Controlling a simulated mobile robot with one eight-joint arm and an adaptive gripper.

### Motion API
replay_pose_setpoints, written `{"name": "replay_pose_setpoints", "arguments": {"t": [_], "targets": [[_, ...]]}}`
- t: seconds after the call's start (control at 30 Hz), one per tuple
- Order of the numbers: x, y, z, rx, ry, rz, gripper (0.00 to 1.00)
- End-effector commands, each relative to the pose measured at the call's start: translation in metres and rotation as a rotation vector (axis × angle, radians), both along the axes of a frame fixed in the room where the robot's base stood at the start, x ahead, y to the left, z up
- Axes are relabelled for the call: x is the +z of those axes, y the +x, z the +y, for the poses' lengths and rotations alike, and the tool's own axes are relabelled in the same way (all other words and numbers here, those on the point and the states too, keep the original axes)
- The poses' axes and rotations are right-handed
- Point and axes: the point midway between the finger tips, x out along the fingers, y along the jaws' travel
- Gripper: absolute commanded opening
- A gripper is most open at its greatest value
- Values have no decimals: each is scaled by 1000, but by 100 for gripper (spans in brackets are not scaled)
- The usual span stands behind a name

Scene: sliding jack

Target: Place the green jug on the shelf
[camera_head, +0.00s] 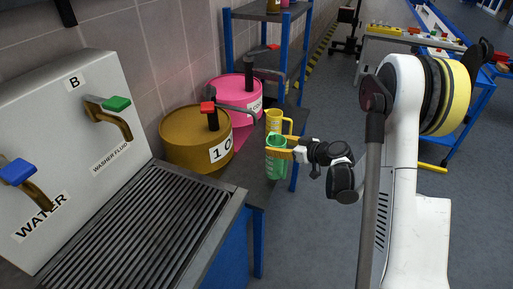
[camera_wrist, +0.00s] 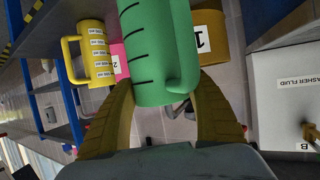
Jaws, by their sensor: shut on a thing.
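The green jug (camera_head: 275,160) is upright, with dark level marks on its side, near the edge of the dark bench by the drums. My gripper (camera_head: 291,150) comes from the right and is shut on it. In the wrist view the green jug (camera_wrist: 158,55) sits between the two yellow fingers of my gripper (camera_wrist: 160,115). I cannot tell whether the jug's base touches the bench. A blue-framed shelf (camera_head: 268,55) with grey boards stands behind the drums; its boards also show at the left of the wrist view.
A yellow jug (camera_head: 273,121) stands just behind the green one; it also shows in the wrist view (camera_wrist: 97,52). An ochre drum (camera_head: 185,140) and a pink drum (camera_head: 232,90) with taps stand left. A grated sink (camera_head: 150,225) is at the front.

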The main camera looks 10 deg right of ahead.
Motion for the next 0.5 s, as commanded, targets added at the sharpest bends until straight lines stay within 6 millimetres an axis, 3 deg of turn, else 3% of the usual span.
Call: {"name": "replay_pose_setpoints", "arguments": {"t": [0.1,0.3,0.5], "targets": [[-3,31,21,4,-1,0,19],[-2,74,46,1,0,-1,19],[-2,90,55,-1,0,0,19]]}}
